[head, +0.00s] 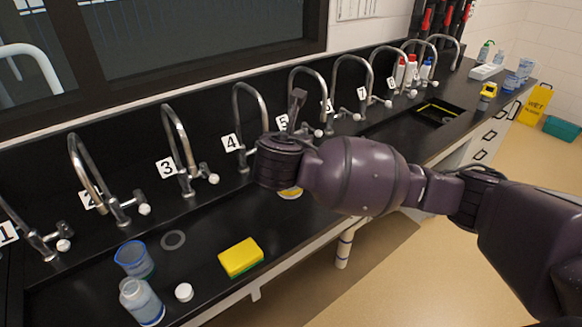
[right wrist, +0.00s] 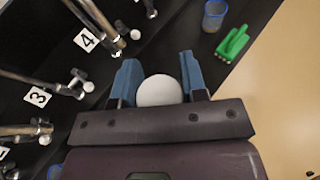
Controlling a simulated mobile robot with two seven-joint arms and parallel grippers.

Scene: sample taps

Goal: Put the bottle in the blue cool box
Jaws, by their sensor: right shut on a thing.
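My right gripper (right wrist: 158,62) has its blue fingers closed on either side of a white round thing (right wrist: 160,90). Only its rounded top shows, so I cannot tell whether it is a bottle's cap. In the head view my right arm (head: 360,175) reaches over the counter and hides the fingers and what they hold. An uncapped clear bottle (head: 142,302) with blue liquid stands at the lower left, a white cap (head: 183,292) beside it. A teal box (head: 562,127) sits on the floor at the far right; I cannot tell if it is the cool box. My left gripper is not in view.
Numbered taps line the back of the black counter. A beaker (head: 134,259) and yellow sponge (head: 240,257) stand near the bottle. In the right wrist view a blue beaker (right wrist: 214,15) and green item (right wrist: 233,45) lie farther along the counter. A yellow wet-floor sign (head: 537,101) stands right.

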